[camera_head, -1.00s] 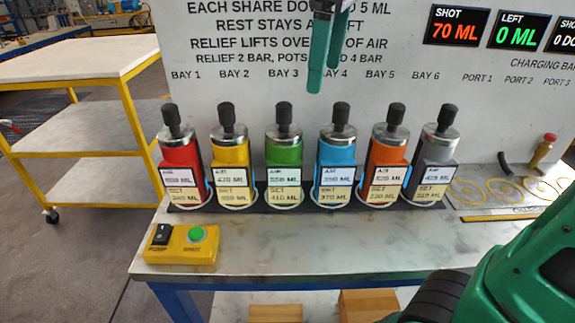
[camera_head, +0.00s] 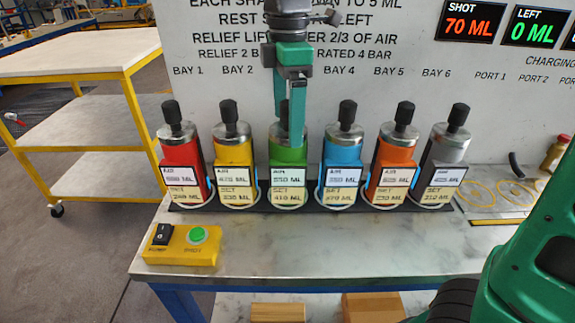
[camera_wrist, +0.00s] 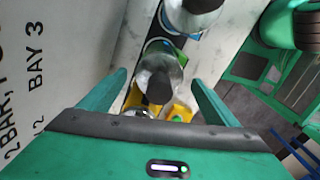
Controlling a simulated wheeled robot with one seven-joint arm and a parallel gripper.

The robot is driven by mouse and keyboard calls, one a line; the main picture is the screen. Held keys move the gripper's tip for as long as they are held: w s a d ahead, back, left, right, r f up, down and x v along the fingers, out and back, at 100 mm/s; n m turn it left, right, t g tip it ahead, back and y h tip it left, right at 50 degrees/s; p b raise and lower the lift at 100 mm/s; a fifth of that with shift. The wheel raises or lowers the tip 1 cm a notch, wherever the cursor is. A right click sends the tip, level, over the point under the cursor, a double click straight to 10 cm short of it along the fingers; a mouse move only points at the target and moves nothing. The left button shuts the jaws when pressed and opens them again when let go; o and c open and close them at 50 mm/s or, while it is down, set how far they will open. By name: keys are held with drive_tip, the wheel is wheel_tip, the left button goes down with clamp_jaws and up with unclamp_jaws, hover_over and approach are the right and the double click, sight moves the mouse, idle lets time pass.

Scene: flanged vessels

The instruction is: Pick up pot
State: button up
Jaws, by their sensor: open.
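Several pots with silver caps and black knobs stand upright in a row: red (camera_head: 182,160), yellow (camera_head: 234,155), green (camera_head: 277,157), blue (camera_head: 341,157), orange (camera_head: 393,157) and dark grey (camera_head: 445,155). My gripper (camera_head: 291,143) points down at the green pot under the BAY 3 sign, its near finger hiding much of that pot's cap and knob. In the wrist view my gripper (camera_wrist: 160,95) is open, with a dark knob and silver cap (camera_wrist: 160,72) between its fingers. I cannot tell whether a finger touches the pot.
The yellow and blue pots stand close on either side. A yellow switch box (camera_head: 182,245) with a green button sits at the bench's front left. The bench front (camera_head: 330,250) is clear. A lettered wall panel (camera_head: 400,90) rises behind the pots.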

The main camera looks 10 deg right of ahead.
sight(288, 155)
drive_tip(key=shift+w+f, duration=0.15)
drive_tip(key=shift+f, duration=2.4)
clamp_jaws()
